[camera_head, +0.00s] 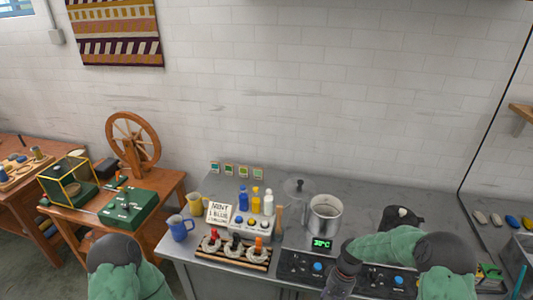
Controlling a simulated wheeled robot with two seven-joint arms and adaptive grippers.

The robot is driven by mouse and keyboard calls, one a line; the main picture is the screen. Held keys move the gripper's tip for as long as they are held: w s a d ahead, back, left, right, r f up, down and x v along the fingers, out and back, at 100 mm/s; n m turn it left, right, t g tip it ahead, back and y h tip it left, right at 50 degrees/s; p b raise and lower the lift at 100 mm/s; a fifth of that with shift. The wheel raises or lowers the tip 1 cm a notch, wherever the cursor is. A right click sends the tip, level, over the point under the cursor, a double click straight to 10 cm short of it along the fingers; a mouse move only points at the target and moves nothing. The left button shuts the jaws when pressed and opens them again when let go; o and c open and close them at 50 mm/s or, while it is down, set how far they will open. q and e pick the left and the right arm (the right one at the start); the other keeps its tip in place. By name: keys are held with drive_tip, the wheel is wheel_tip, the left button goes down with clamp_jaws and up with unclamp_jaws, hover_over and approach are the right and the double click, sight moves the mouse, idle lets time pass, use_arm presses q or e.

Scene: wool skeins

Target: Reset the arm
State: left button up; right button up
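My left arm, green with a dark grey joint, shows at the lower left; its gripper is out of frame. My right arm reaches in from the lower right, and its dark gripper (338,286) hangs low over the front of the counter, beside the hot plate controls. Its fingers are partly cut off by the bottom edge, so I cannot tell whether they are open. A metal pot (325,215) stands behind that gripper.
A blue jug (180,228), yellow jug (196,203), sign card (219,211) and coloured bottles (255,199) stand on the steel counter (360,190). A dark kettle-like vessel (400,218) is behind my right forearm. A spinning wheel (133,140) and green box (130,208) are left.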

drive_tip(key=s+a+f+t+b, duration=0.1)
drive_tip(key=s+a+f, duration=0.4)
drive_tip(key=s+f, duration=0.2)
drive_tip(key=s+a+f+t+y+b, duration=0.1)
drive_tip(key=s+a+f+t+b, duration=0.1)
drive_tip(key=s+a+f, duration=0.4)
drive_tip(key=shift+s+a+f+m, duration=0.3)
drive_tip(key=shift+s+f+m, duration=0.1)
drive_tip(key=shift+s, duration=2.4)
